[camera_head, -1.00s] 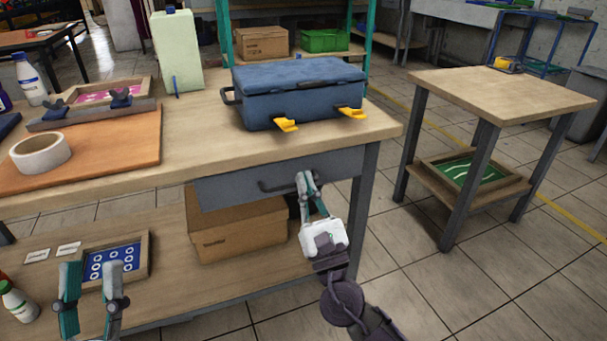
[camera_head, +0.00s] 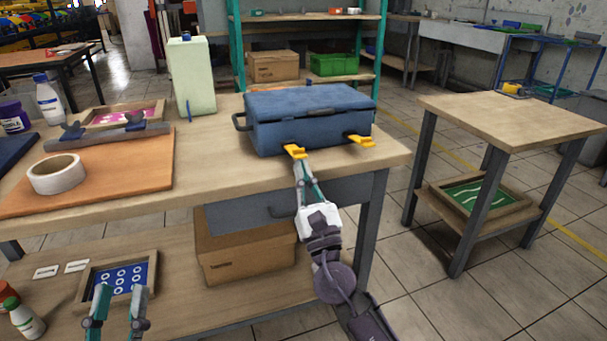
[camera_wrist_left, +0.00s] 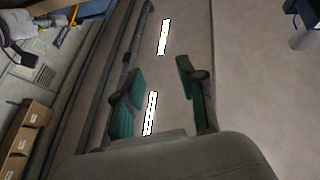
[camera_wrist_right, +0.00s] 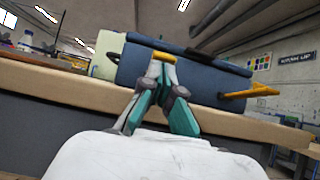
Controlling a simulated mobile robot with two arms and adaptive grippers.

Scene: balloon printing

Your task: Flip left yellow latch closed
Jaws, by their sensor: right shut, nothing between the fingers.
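A blue toolbox (camera_head: 310,118) with its lid down sits on the workbench. Its left yellow latch (camera_head: 295,151) and right yellow latch (camera_head: 360,141) both stick outward from its front. My right gripper (camera_head: 301,160) is shut and empty, with its fingertips right at the left latch. In the right wrist view the tips (camera_wrist_right: 157,72) are just under the left latch (camera_wrist_right: 163,57); I cannot tell whether they touch. The right latch (camera_wrist_right: 250,91) shows apart at the right. My left gripper (camera_head: 118,310) is open and empty, low in front of the bench; its fingers also show apart in the left wrist view (camera_wrist_left: 160,92).
The workbench (camera_head: 215,165) also holds a tape roll (camera_head: 56,174) on an orange board, a pale green canister (camera_head: 190,75) and bottles at left. A cardboard box (camera_head: 245,245) stands on the lower shelf. A side table (camera_head: 510,115) stands at right.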

